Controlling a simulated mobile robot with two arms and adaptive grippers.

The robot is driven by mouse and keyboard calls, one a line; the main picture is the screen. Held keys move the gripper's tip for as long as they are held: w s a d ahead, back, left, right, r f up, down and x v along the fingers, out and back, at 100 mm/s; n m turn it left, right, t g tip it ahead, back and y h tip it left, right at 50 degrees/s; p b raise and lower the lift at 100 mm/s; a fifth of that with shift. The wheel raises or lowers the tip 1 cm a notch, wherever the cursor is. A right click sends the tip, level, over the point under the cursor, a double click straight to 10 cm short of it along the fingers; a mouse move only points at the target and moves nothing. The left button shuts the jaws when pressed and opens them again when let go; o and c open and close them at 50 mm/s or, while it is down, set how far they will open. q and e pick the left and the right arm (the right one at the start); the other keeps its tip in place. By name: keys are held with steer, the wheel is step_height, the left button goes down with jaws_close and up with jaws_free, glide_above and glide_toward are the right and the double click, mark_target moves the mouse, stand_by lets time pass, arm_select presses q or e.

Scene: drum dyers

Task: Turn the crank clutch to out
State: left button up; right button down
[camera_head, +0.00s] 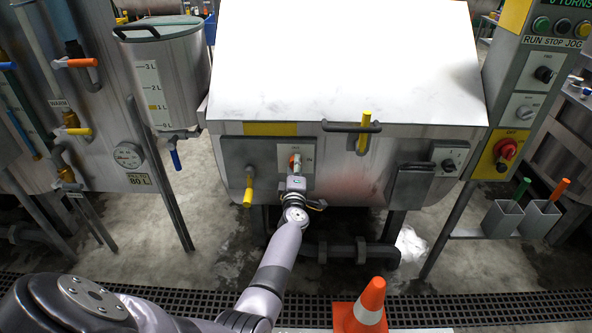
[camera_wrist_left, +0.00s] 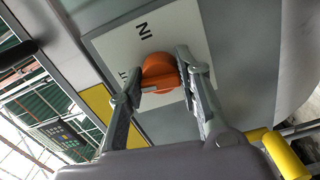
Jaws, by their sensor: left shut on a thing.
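The crank clutch is an orange knob (camera_wrist_left: 160,75) on a white label plate (camera_wrist_left: 120,48) marked IN, with a partly hidden word ending in "UT". In the head view the knob (camera_head: 295,160) sits on the grey panel at the left of the drum's front. My left gripper (camera_wrist_left: 158,82) has its two fingers on either side of the knob and is shut on it. In the head view my left gripper (camera_head: 295,183) reaches up to the knob from below. The knob's pointing direction is partly hidden by the fingers. My right gripper is in neither view.
A yellow-handled crank (camera_head: 249,192) hangs just left of the clutch, close to my gripper. The drum's white lid (camera_head: 345,65) is above, with a yellow latch handle (camera_head: 365,130). An orange cone (camera_head: 367,305) stands on the floor right of my arm.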

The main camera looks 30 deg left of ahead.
arm_select(q)
steer(key=shift+f+n, duration=0.1)
steer(key=shift+n, duration=0.7)
steer(key=o, duration=1.1)
steer(key=shift+o, duration=0.2)
